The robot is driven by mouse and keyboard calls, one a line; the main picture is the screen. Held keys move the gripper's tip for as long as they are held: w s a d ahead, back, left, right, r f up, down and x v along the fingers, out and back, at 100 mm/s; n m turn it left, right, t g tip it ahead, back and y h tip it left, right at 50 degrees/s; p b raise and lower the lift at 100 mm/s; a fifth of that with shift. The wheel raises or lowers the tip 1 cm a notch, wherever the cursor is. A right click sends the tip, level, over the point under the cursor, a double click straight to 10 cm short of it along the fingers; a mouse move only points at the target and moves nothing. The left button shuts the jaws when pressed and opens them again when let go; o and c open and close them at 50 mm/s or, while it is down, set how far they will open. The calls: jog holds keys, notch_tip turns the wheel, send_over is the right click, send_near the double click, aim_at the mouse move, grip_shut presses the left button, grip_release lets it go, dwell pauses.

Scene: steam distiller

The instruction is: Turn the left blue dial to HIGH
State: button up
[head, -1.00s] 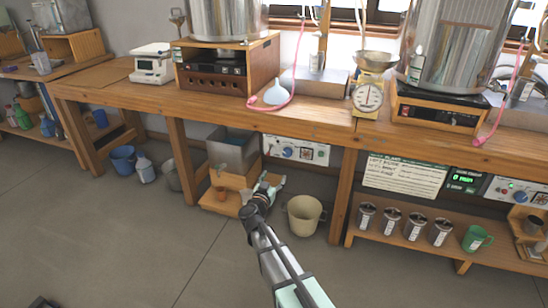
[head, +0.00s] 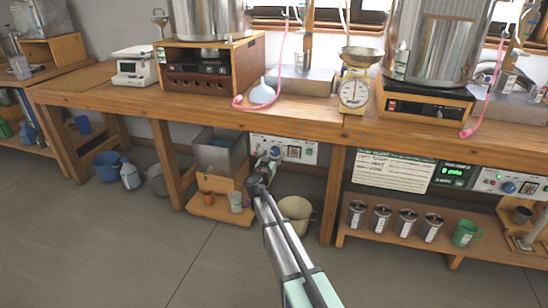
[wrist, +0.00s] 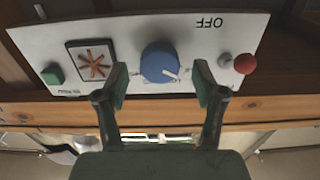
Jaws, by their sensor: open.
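The left blue dial (wrist: 160,62) sits on a white control panel (wrist: 203,45) under the bench. In the wrist view the panel appears upside down, with OFF printed above and right of the dial. The dial's white pointer mark points toward the lower right of that picture. My gripper (wrist: 161,78) is open, with one finger on each side of the dial. I cannot tell whether the fingers touch it. In the head view my gripper (head: 268,158) is in front of the panel (head: 302,151) and partly hides the dial area.
A red button (wrist: 245,64) and a green button (wrist: 53,74) flank the dial, with a fan symbol (wrist: 94,64) between green button and dial. Below the bench are a metal bin (head: 220,152) and a beige bucket (head: 296,216). A second panel (head: 513,184) is at right.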

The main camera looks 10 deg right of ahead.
jog(key=shift+x, duration=0.95)
jog(key=c, duration=1.1)
jog(key=shift+c, duration=0.2)
